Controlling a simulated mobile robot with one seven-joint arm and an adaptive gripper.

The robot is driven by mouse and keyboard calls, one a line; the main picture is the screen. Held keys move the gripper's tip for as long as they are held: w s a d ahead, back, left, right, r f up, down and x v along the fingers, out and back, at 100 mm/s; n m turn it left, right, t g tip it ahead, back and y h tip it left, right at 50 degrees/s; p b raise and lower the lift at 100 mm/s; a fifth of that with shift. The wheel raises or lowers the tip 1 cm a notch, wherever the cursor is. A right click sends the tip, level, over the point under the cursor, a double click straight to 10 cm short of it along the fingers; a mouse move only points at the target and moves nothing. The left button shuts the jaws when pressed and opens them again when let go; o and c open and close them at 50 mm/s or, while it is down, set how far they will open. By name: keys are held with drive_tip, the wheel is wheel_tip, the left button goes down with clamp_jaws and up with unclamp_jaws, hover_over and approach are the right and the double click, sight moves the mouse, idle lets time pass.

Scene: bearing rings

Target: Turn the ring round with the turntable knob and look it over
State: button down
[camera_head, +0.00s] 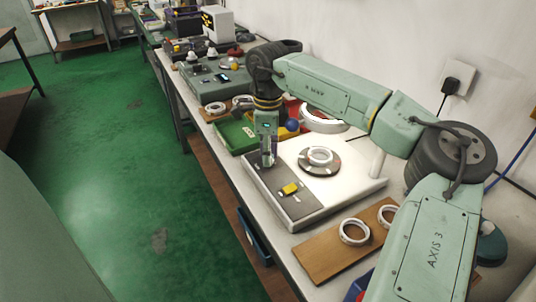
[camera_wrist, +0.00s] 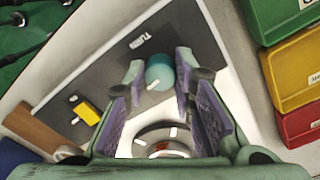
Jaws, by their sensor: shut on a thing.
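The ring (camera_head: 320,155) is pale and lies flat on the dark round turntable (camera_head: 335,168) of a white station. In the wrist view the ring (camera_wrist: 165,133) shows partly, low between my fingers. The teal turntable knob (camera_wrist: 160,72) has a white mark and sits on a dark plate lettered TURN. My gripper (camera_head: 268,162) points down over that plate, left of the turntable. In the wrist view my gripper (camera_wrist: 160,78) has its purple-padded fingers on both sides of the knob, shut on it. My fingers hide the knob in the head view.
A yellow block-shaped control (camera_head: 290,188) sits on the same dark plate. Two more rings (camera_head: 355,232) lie on a wooden board (camera_head: 317,256) in front. Green, yellow and red bins (camera_wrist: 290,72) stand close beside my gripper. A blue ball (camera_head: 291,125) is behind it.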

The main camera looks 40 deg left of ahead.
drive_tip(key=shift+m, duration=0.8)
drive_tip(key=c, duration=1.3)
unclamp_jaws()
drive_tip(key=shift+r, duration=0.1)
wheel_tip(320, 180, up, 12)
drive_tip(key=shift+f, duration=0.1)
